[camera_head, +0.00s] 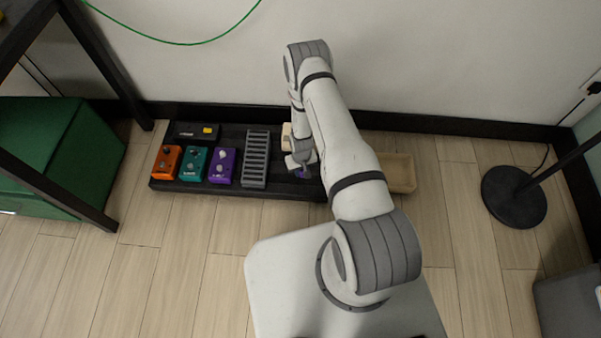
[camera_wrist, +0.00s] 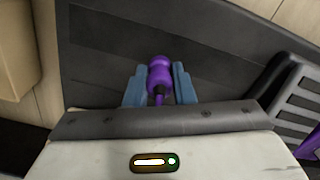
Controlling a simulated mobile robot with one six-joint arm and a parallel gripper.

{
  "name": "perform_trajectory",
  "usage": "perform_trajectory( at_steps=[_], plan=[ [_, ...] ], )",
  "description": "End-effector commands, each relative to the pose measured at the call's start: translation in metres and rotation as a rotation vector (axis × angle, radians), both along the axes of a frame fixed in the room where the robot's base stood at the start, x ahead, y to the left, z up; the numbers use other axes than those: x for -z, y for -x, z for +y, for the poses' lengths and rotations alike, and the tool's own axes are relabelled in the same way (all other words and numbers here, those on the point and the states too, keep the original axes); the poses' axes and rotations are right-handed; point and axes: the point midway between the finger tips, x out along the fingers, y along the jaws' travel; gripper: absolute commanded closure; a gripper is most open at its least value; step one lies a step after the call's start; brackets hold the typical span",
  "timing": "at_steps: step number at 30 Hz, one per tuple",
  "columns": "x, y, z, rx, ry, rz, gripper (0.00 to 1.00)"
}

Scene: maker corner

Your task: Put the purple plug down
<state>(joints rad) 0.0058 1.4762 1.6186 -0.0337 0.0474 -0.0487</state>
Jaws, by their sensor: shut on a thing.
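The purple plug (camera_wrist: 160,75) is between the two blue fingers of my gripper (camera_wrist: 158,82) in the wrist view, and the fingers are shut on it. In the head view my gripper (camera_head: 301,166) is low over the right part of the pedalboard (camera_head: 280,188), and a small bit of purple (camera_head: 303,173) shows there. I cannot tell whether the plug touches the board.
Orange (camera_head: 166,162), teal (camera_head: 194,165) and purple (camera_head: 222,166) pedals and a grey ribbed pedal (camera_head: 255,158) stand on the board to the left. A tan tray (camera_head: 400,172) is to the right. A round black stand base (camera_head: 513,197) is farther right. Open floor lies in front.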

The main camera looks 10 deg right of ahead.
Motion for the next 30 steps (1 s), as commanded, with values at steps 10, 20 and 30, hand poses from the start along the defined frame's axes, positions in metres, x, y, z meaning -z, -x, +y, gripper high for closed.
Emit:
perform_trajectory(
  at_steps=[10, 20, 30],
  plan=[
    [0.008, 0.0, 0.0, -0.001, 0.0, -0.001, 1.0],
    [0.018, 0.0, 0.001, -0.001, 0.0, -0.001, 1.0],
    [0.017, 0.0, 0.001, -0.002, 0.0, -0.001, 0.57]
  ],
)
